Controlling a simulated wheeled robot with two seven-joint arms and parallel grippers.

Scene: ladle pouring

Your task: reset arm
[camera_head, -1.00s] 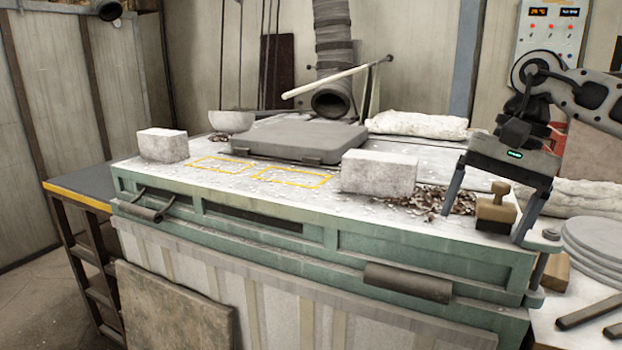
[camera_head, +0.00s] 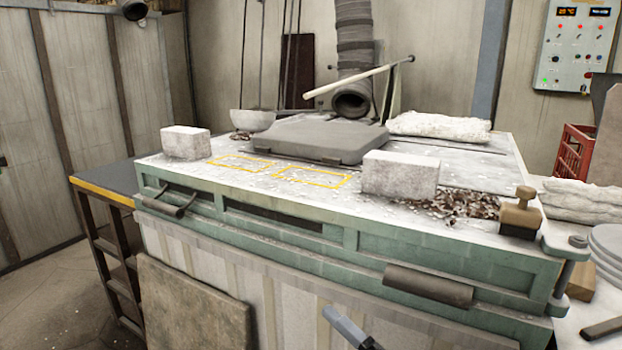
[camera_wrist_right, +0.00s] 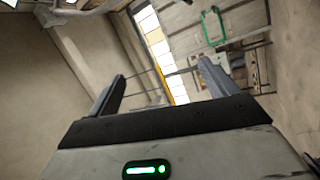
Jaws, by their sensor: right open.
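My left gripper is not clearly seen. The green-framed bench (camera_head: 300,232) stands in the middle, and neither gripper is seen touching anything on it.
Two pale blocks (camera_head: 400,174) (camera_head: 186,142), a grey flat case (camera_head: 322,140), a white bowl (camera_head: 252,121) and a wooden-handled tool (camera_head: 520,213) stand on the bench. A long pole (camera_head: 358,82) leans behind. A red crate (camera_head: 574,152) is at right. A brown board (camera_head: 192,308) leans in front.

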